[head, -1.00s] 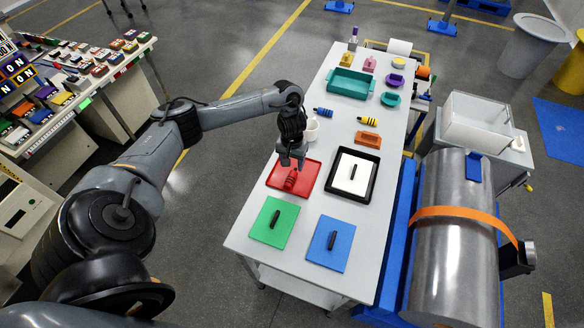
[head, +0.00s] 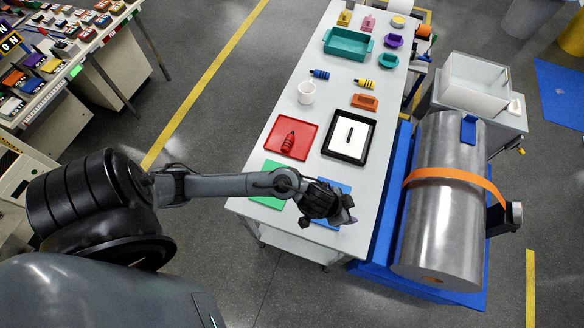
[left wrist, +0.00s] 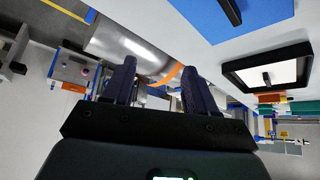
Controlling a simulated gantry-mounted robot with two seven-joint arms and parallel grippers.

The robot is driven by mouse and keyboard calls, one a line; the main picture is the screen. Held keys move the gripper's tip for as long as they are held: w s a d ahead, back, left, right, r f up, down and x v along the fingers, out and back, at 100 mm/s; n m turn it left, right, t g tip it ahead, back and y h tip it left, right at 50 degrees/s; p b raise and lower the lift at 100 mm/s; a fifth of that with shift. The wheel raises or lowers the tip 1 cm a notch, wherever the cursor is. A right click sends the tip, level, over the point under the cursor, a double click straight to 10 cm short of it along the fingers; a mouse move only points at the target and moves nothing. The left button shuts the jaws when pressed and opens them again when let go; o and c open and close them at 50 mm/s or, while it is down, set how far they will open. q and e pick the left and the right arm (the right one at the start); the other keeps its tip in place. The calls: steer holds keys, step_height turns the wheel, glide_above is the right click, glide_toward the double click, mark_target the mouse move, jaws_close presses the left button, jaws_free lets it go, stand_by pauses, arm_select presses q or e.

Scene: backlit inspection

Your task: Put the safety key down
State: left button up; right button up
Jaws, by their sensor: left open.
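A red object with a ribbed body (head: 290,142), which I take to be the safety key, lies on the red tray (head: 306,136). My left gripper (head: 346,211) is away from it, toward the near right, above the blue panel (head: 334,187) and hiding much of it. In the left wrist view the two dark fingers of the left gripper (left wrist: 158,78) stand wide apart with nothing between them. The red object is not seen in that view. My right gripper is not in view.
A green panel (head: 272,168) lies partly under my left arm. A black-framed white panel (head: 334,150) lies right of the red tray. A white cup (head: 306,93), an orange block (head: 364,102) and a teal bin (head: 329,45) stand farther back.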

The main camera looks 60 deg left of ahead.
arm_select(q)
steer(key=s+a+r+g+y, duration=0.1)
steer(key=s+a+r, duration=0.1)
steer(key=s, duration=0.5)
steer(key=s+a+r+n+g, duration=0.1)
steer(key=s+a+r+g, duration=0.1)
steer(key=s, duration=0.6)
steer(key=shift+a+r+y, duration=0.4)
steer(key=shift+a+r, duration=0.05)
steer(key=shift+a, duration=0.35)
